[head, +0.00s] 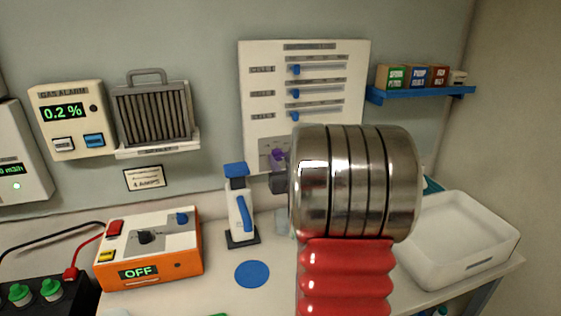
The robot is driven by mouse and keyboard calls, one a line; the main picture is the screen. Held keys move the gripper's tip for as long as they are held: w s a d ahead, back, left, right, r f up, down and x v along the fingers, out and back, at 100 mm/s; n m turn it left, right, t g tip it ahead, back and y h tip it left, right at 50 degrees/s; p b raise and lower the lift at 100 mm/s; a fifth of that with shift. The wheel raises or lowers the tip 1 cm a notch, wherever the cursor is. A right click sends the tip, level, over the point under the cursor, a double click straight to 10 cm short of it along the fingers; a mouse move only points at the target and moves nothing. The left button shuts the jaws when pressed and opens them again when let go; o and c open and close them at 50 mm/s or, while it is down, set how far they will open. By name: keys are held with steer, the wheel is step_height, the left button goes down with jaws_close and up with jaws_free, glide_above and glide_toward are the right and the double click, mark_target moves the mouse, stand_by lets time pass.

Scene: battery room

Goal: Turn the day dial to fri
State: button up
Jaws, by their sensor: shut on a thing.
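The day dial is a small purple knob (277,157) on a grey plate at the bottom of the white wall panel (255,95). Only part of it shows, and its day markings are too small and too covered to read. My gripper (281,170) is at the dial and is shut on it. Most of the gripper is hidden behind my own large steel and red arm links.
The panel carries three blue sliders (295,69). A blue-topped white device (238,205) stands left of my arm. An orange box (150,250) reading OFF sits further left. A white tray (465,265) is at right, under a blue shelf (420,95) with small boxes.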

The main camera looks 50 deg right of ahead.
steer(key=shift+m, duration=0.9)
steer(key=o, duration=1.1)
steer(key=shift+c, duration=0.2)
steer(key=v, duration=1.3)
steer(key=shift+s+a, duration=0.2)
steer(key=shift+s, duration=0.15)
